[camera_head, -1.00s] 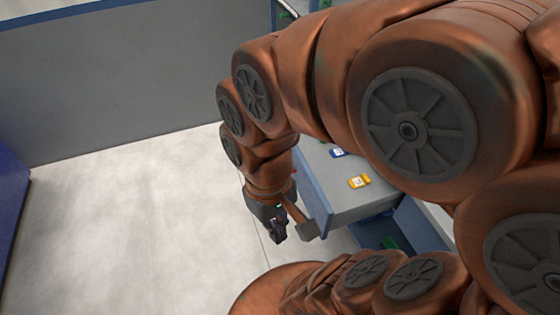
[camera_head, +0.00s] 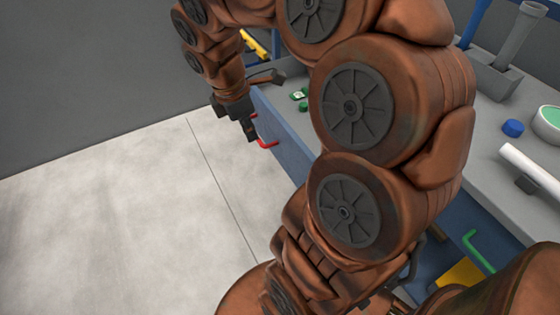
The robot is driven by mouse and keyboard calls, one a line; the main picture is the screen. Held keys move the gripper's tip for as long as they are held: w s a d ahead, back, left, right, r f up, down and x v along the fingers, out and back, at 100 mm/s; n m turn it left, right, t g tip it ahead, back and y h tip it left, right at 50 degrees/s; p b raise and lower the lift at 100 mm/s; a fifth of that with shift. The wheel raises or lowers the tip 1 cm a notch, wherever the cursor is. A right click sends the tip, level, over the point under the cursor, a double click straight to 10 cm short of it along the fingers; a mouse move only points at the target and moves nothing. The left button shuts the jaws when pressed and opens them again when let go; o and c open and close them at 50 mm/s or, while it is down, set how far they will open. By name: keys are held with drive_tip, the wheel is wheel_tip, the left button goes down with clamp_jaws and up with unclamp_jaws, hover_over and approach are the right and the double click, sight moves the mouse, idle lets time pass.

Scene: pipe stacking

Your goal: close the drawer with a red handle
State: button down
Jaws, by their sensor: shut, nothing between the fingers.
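The red handle (camera_head: 268,144) is on a blue front panel (camera_head: 286,139) left of the middle of the view. My arm hides much of the panel's right side, and I cannot tell how far the drawer stands out. My gripper (camera_head: 253,138) is shut and empty, pointing down just left of the red handle. I cannot tell whether it touches the handle or the panel.
A green handle (camera_head: 478,251) is on another blue front at lower right. The grey worktop (camera_head: 480,125) holds a blue cap (camera_head: 512,128), a white pipe (camera_head: 531,167) and a grey holder (camera_head: 492,75) with upright pipes. The floor (camera_head: 110,215) at left is clear.

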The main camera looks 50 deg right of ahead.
sight(280, 147)
drive_tip(key=shift+n, duration=0.8)
drive_tip(key=shift+s+d+f+b, duration=0.1)
drive_tip(key=shift+d+f+b, duration=0.4)
drive_tip(key=shift+d+f, duration=1.3)
drive_tip(key=shift+s+d+f+b, duration=0.1)
drive_tip(key=shift+d+f+b, duration=0.45)
drive_tip(key=shift+d+f, duration=1.25)
drive_tip(key=shift+s+d+f+b, duration=0.1)
drive_tip(key=shift+d+f+b, duration=0.7)
drive_tip(key=shift+f, duration=1.7)
drive_tip(key=shift+d+p, duration=0.3)
drive_tip(key=shift+p, duration=0.05)
